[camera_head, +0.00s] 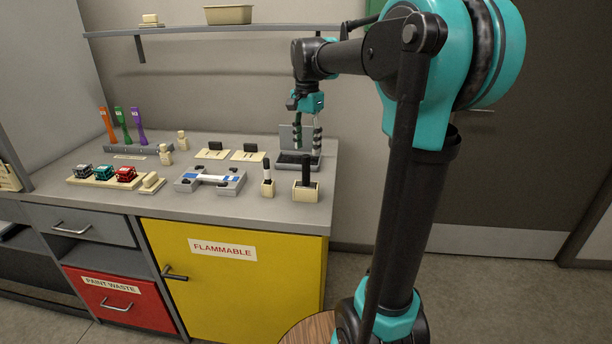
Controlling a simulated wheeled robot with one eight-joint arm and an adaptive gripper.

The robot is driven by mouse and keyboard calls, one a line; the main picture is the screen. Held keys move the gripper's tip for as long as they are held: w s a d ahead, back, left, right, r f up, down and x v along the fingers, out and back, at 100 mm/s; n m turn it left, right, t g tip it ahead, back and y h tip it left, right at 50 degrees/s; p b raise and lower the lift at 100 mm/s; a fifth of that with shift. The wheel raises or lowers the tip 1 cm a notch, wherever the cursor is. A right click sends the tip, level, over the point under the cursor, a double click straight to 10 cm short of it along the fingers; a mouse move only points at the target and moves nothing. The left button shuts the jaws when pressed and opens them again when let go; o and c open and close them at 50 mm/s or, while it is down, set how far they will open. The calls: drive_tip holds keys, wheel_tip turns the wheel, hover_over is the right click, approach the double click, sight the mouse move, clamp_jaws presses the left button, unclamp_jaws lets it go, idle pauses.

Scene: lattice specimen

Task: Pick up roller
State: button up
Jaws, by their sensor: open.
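No roller can be made out for certain. A dark upright handle (306,170) stands in a beige block (306,193) at the right front of the bench; its lower end is hidden in the block, and it may be the roller. My gripper (307,146) is open and empty, fingers pointing down, above the bench's back right. It appears over or in front of a dark grey tray with an upright back plate (286,132), behind the dark handle.
A grey fixture (236,188) with a white-and-blue bar sits mid-bench. Small colored blocks on a beige rack (88,181), several colored upright tools (122,124) and beige pieces stand left. A shelf (185,30) runs above. Bare bench top (225,208) lies along the front.

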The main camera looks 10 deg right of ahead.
sight(306, 176)
drive_tip(key=f, duration=1.1)
drive_tip(key=shift+w+f, duration=0.2)
drive_tip(key=shift+f, duration=0.15)
clamp_jaws()
